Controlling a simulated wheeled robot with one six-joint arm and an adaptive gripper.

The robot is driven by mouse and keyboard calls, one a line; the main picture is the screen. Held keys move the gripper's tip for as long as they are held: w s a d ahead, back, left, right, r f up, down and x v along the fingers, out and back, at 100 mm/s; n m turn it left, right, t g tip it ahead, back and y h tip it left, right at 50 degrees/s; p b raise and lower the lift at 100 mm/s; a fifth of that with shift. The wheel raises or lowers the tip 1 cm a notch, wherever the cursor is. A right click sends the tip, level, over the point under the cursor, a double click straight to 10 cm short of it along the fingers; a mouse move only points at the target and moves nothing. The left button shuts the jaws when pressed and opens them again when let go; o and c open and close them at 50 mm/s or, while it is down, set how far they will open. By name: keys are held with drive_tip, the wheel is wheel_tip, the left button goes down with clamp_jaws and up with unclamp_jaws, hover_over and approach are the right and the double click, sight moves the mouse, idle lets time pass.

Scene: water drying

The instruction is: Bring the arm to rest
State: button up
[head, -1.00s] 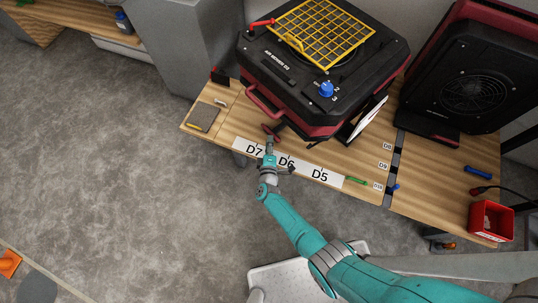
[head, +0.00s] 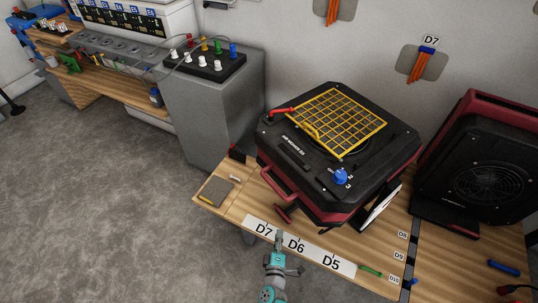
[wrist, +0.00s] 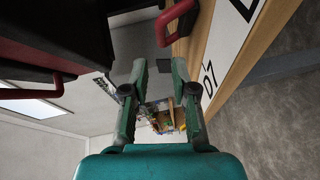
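My teal arm enters the head view at the bottom. My gripper (head: 279,238) is at the front edge of the wooden table (head: 232,222), by the D7 and D6 labels. In the wrist view my gripper (wrist: 160,72) has its two grey-green fingers apart, with nothing between them. I cannot tell in the head view how far above the table edge it is.
A black and red air dryer (head: 300,170) with a yellow grid (head: 340,118) stands on the table just behind my gripper. A second dark unit (head: 485,165) stands right. Grey floor (head: 100,220) is clear at left.

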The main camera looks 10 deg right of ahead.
drive_tip(key=s+d+r+m+t+y, duration=0.15)
drive_tip(key=s+d+r+m, duration=0.35)
drive_tip(key=s, duration=0.6)
drive_tip(key=s+d+r+m+y, duration=0.1)
drive_tip(key=s+d+r+y, duration=0.15)
drive_tip(key=s+r, duration=0.6)
drive_tip(key=s+r+m+g, duration=0.2)
drive_tip(key=s+r+m, duration=0.5)
drive_tip(key=s+r, duration=1.1)
wheel_tip(320, 180, up, 4)
drive_tip(key=shift+s+d+r, duration=0.2)
drive_tip(key=shift+s+d, duration=0.05)
drive_tip(key=shift+d, duration=0.15)
